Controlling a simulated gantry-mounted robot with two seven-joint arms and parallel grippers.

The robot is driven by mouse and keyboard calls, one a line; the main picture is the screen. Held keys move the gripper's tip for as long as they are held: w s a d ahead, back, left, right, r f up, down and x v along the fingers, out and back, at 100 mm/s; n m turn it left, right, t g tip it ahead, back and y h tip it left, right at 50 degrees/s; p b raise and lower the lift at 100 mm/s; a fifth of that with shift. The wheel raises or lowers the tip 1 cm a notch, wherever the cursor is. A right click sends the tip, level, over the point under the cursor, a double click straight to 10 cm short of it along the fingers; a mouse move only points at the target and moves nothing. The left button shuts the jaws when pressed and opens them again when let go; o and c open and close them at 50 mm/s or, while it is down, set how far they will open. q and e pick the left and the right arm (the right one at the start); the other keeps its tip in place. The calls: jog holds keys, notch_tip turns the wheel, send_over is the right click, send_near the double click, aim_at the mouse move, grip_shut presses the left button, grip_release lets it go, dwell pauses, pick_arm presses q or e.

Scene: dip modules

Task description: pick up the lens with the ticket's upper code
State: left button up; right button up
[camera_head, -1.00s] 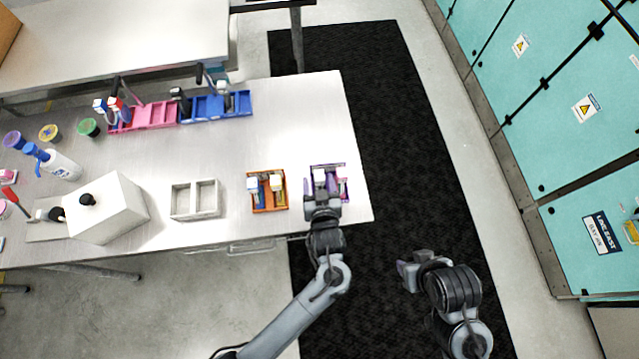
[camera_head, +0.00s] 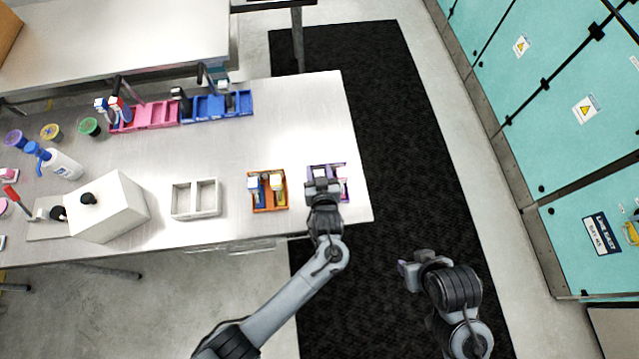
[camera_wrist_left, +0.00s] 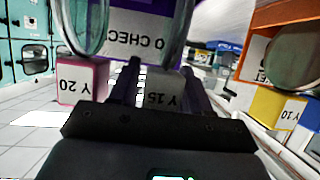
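The purple tray (camera_head: 312,168) stands near the table's right end. In the left wrist view its purple wall (camera_wrist_left: 120,47) shows, with an upside-down label. A round clear lens with a pink tab marked Y 20 (camera_wrist_left: 82,82) is at left. A lens with a pale grey tab marked Y 15 (camera_wrist_left: 165,98) lies between my left gripper's fingers (camera_wrist_left: 162,80). My left gripper (camera_head: 322,184) is over the purple tray and looks open around that tab; contact is unclear. A yellow tab marked Y 10 (camera_wrist_left: 275,107) is by the orange tray. My right gripper (camera_head: 406,272) hangs beyond the table edge. No ticket code is readable.
The orange tray (camera_head: 269,209) holds blue and yellow pieces left of the purple one. An empty pale two-part tray (camera_head: 194,213) and a white box (camera_head: 107,208) stand farther left. Pink (camera_head: 155,115) and blue (camera_head: 212,106) trays are at the back. The table between is clear.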

pick_arm(q)
grip_shut()
